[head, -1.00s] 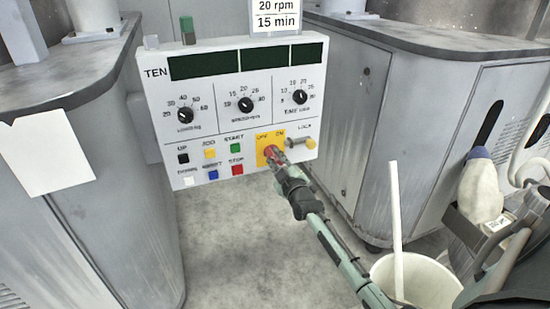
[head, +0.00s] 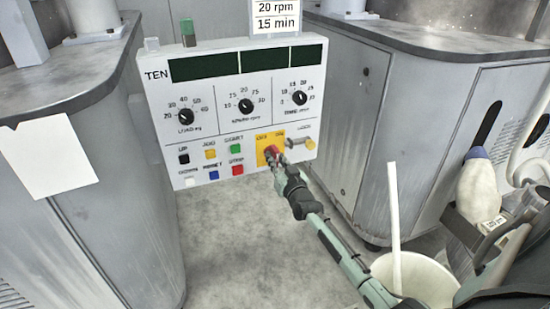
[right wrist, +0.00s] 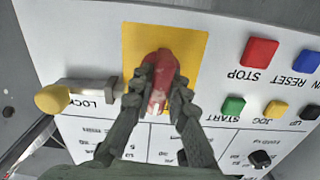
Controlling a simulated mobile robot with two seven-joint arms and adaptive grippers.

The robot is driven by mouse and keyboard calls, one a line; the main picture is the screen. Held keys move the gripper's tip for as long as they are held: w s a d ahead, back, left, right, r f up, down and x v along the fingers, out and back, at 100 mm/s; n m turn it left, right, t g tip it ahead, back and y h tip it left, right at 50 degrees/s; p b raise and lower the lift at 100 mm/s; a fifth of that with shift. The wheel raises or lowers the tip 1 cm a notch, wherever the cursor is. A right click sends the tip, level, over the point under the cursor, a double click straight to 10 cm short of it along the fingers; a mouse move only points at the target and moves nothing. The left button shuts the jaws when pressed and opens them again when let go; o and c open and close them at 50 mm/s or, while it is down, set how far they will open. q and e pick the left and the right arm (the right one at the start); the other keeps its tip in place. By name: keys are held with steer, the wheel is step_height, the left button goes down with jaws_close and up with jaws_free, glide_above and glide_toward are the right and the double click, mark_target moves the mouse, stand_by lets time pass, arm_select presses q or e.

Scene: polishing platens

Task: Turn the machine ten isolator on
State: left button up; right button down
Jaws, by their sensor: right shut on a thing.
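The machine ten control panel (head: 220,115) is marked TEN and stands between two grey machine bodies. Its isolator has a red handle (right wrist: 158,70) on a yellow plate (head: 263,144) with OFF and ON marks at its top. My right gripper (head: 277,157) is shut on the red handle. In the right wrist view its two fingers (right wrist: 158,88) lie on either side of the handle, which is nearly in line with them and slightly tilted. The fingers partly hide the handle, and the OFF and ON marks are hidden there. My left gripper is not in view.
A yellow-ended lock pin (right wrist: 52,98) sits beside the isolator. The STOP (right wrist: 258,53) and START (right wrist: 232,107) buttons are on its other side. The panel's displays (head: 205,67) are dark. A white bucket (head: 425,275) with a pale stick stands at lower right.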

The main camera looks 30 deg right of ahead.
steer(key=m, duration=0.3)
steer(key=shift+m, duration=1.2)
steer(key=shift+m+b, duration=0.3)
steer(key=shift+m, duration=0.5)
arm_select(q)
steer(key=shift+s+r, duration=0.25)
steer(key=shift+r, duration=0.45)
arm_select(e)
steer(key=shift+m, duration=0.3)
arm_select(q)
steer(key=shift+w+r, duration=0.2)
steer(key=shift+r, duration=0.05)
arm_select(e)
steer(key=c, duration=1.5)
jaws_free()
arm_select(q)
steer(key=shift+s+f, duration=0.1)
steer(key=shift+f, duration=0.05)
